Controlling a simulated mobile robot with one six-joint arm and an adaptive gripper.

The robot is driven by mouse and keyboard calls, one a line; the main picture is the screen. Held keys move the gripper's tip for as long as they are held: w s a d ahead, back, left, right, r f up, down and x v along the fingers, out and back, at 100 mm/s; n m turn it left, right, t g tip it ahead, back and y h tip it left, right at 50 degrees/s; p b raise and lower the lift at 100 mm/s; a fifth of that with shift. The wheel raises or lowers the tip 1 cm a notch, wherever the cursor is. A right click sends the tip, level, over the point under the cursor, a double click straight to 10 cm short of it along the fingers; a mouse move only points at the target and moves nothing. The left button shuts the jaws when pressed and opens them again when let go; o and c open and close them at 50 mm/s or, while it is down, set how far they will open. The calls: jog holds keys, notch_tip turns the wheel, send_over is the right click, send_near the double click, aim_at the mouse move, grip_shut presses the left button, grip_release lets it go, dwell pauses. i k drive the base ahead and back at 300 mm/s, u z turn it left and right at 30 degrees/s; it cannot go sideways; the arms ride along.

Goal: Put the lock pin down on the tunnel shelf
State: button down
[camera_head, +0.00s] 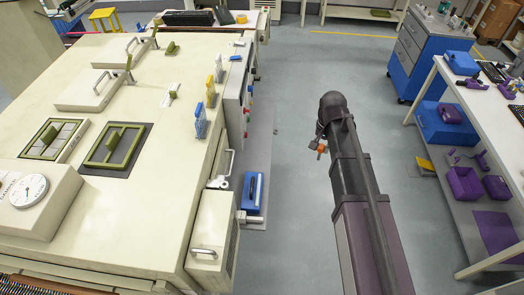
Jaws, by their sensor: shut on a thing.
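My arm reaches forward over the open floor from the bottom right of the head view. My gripper (320,143) shows only in small part, at the left of the arm's far end. It is shut on a small orange-and-white piece (321,149), which I take to be the lock pin. The fingertips and most of the pin are too small or hidden to make out. A low grey shelf (262,125) runs along the right side of the large cream machine (150,200). I cannot tell whether this is the tunnel shelf. My gripper is to its right, apart from it.
A blue case (253,191) sits on the low grey shelf. The machine's handles and a cream side box (212,240) stick out towards the aisle. A white bench (480,110) with purple and blue bins stands at right, a blue drawer cabinet (425,50) behind. The grey floor between is clear.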

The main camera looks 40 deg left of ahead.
aim_at(263, 133)
jog(key=u, duration=0.9)
jog(key=i, duration=1.65)
